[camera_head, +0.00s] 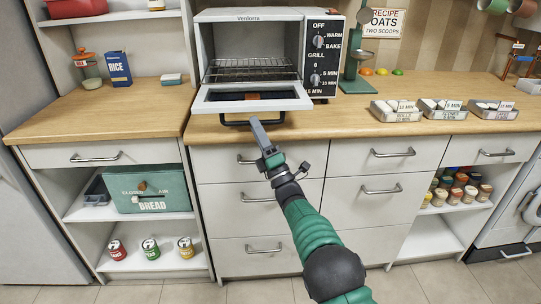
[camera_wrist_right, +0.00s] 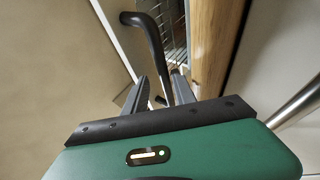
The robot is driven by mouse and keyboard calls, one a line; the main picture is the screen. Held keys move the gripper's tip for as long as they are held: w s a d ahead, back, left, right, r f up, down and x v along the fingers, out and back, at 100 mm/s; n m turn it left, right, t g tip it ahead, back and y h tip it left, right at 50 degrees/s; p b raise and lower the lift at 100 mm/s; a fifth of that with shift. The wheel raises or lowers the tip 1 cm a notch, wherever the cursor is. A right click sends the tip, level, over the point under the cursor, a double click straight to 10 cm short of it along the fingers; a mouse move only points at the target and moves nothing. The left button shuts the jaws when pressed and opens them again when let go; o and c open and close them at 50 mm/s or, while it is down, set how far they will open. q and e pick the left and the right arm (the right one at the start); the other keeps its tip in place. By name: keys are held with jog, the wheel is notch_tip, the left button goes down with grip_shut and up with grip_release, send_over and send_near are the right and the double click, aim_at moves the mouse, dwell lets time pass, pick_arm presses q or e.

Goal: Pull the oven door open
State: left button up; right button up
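The oven (camera_head: 262,50) is a white countertop oven marked Ventorra, with a dark control panel on its right. Its door (camera_head: 293,104) is folded down, well open, and the cavity with a wire rack (camera_head: 250,70) shows. The black door handle (camera_head: 235,122) hangs at the door's front edge, just beyond the counter edge. My right gripper (camera_head: 254,121) is at the right part of the handle. In the right wrist view the handle (camera_wrist_right: 150,38) runs down between my two parted fingers, with gaps beside it; contact is unclear. My left gripper is not in view.
The wooden counter (camera_head: 345,125) runs under the oven, with white drawers (camera_head: 352,165) below. A green scale (camera_head: 355,70) stands right of the oven, and several labelled trays (camera_head: 397,111) sit farther right. A blue rice box (camera_head: 119,68) is on the left counter.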

jog(key=p+v, duration=0.2)
jog(key=v, duration=1.2)
jog(key=shift+f, duration=0.25)
